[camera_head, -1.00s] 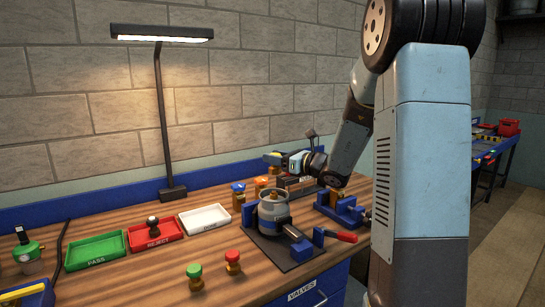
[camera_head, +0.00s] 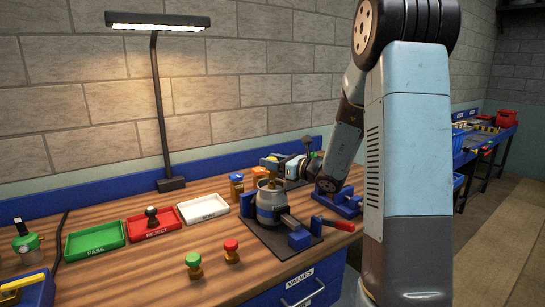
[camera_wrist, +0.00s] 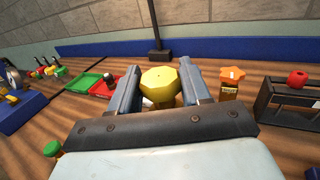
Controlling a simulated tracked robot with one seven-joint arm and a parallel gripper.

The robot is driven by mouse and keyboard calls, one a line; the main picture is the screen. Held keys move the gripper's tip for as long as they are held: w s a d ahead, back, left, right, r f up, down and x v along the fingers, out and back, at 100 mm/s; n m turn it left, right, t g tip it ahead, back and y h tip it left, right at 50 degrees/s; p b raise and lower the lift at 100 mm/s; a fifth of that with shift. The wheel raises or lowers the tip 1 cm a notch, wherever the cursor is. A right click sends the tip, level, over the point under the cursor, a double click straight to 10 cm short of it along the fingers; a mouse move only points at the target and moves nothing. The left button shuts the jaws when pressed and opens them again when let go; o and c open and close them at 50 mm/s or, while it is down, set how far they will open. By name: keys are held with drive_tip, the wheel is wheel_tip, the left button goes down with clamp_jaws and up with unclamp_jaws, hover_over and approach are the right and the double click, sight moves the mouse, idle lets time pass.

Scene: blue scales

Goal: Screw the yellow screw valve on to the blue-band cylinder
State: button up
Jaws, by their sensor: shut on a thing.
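My gripper (camera_head: 272,163) is shut on the yellow screw valve (camera_wrist: 160,82), whose faceted knob sits between both fingers in the wrist view. In the head view the yellow valve (camera_head: 267,162) shows as a small patch at the gripper's tip, above the tabletop. The grey blue-band cylinder (camera_head: 268,203) stands upright in a blue vise on a dark plate, with a brass-coloured neck on top. The gripper and valve appear above and behind the cylinder in the head view, apart from its neck. The valve's lower part is mostly hidden in the wrist view.
An orange valve (camera_wrist: 231,82) stands right of my fingers; a blue valve (camera_head: 236,185) is nearby. Green (camera_head: 194,266) and red (camera_head: 231,250) valves stand at the front. A dark rack (camera_wrist: 288,102) holds a red-topped piece. Green, red and white trays (camera_head: 203,209) lie left.

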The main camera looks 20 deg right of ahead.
drive_tip(key=shift+f, duration=0.4)
drive_tip(key=shift+f, duration=1.35)
idle(1.8)
drive_tip(key=o, duration=1.3)
drive_tip(key=shift+s, duration=0.1)
drive_tip(key=v, duration=1.3)
drive_tip(key=shift+s+d+f, duration=0.1)
drive_tip(key=shift+s+d, duration=0.1)
drive_tip(key=shift+d, duration=0.1)
drive_tip(key=shift+a, duration=0.1)
